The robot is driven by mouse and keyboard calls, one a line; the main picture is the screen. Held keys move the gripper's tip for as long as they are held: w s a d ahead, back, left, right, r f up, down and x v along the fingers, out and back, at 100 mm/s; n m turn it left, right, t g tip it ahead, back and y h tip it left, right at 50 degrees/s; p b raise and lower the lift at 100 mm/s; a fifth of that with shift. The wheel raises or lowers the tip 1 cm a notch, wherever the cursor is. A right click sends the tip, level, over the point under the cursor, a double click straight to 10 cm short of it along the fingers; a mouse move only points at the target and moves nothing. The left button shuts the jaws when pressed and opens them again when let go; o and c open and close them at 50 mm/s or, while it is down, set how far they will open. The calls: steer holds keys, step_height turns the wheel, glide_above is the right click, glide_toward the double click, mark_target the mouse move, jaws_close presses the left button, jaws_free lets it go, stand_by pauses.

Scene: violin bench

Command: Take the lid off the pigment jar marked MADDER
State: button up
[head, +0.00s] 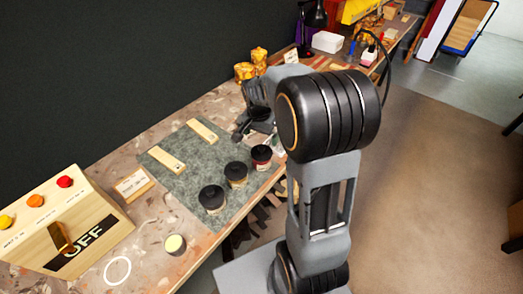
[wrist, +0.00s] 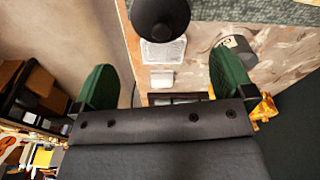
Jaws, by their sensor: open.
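Three small jars with black lids stand in a row along the front of the grey-green mat (head: 190,182). The far jar (head: 261,154) shows dark red below its lid; the middle jar (head: 236,172) and the near jar (head: 211,198) show paler or darker sides. I cannot read their labels. My gripper (head: 254,128) is beyond the far jar, above the bench. In the wrist view my gripper (wrist: 164,82) is open, its green fingers apart with nothing held. A round black lid (wrist: 160,15) shows ahead, between the finger lines; I cannot tell its name.
Two pale wooden pieces (head: 167,160) lie on the mat. A wooden switch box marked OFF (head: 60,225), a small wooden sign (head: 133,184) and a yellow-topped pot (head: 175,244) stand at the near end. Amber jars (head: 245,72) stand at the back. Floor at right is clear.

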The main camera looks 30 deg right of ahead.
mark_target(261, 147)
steer(key=shift+w+d+f, duration=0.15)
steer(key=shift+f, duration=1.95)
steer(key=shift+w+d+f, duration=0.1)
steer(key=shift+f, duration=1.95)
steer(key=c, duration=0.7)
